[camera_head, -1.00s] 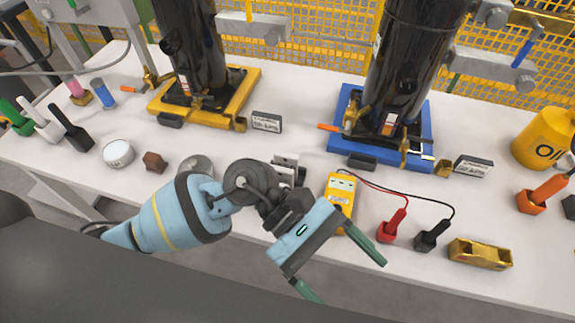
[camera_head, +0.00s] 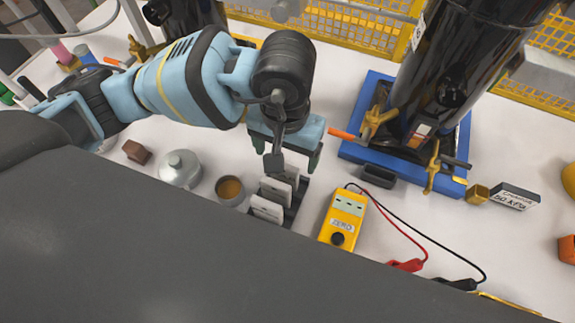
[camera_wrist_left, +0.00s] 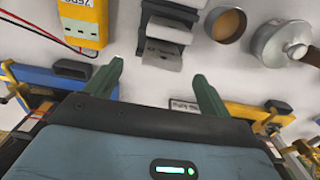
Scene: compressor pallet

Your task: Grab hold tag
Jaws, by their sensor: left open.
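Several pale hold tags (camera_head: 266,209) stand in a dark rack (camera_head: 297,208) on the white table. The rack with the tags (camera_wrist_left: 168,32) also shows at the top middle of the left wrist view; the writing on the nearest tag is too small to read. My left gripper (camera_head: 291,157) is open and empty, just behind the rack in the head view. In the left wrist view its two green fingers (camera_wrist_left: 157,76) are spread, with bare table between them and the rack a little beyond the tips. My right gripper is not in view.
A yellow meter (camera_head: 343,220) with red and black leads lies right of the rack. A small cup (camera_head: 230,190), a lidded metal pot (camera_head: 180,168) and a brown block (camera_head: 136,152) stand left of it. The blue pallet (camera_head: 355,153) with a black compressor lies behind right.

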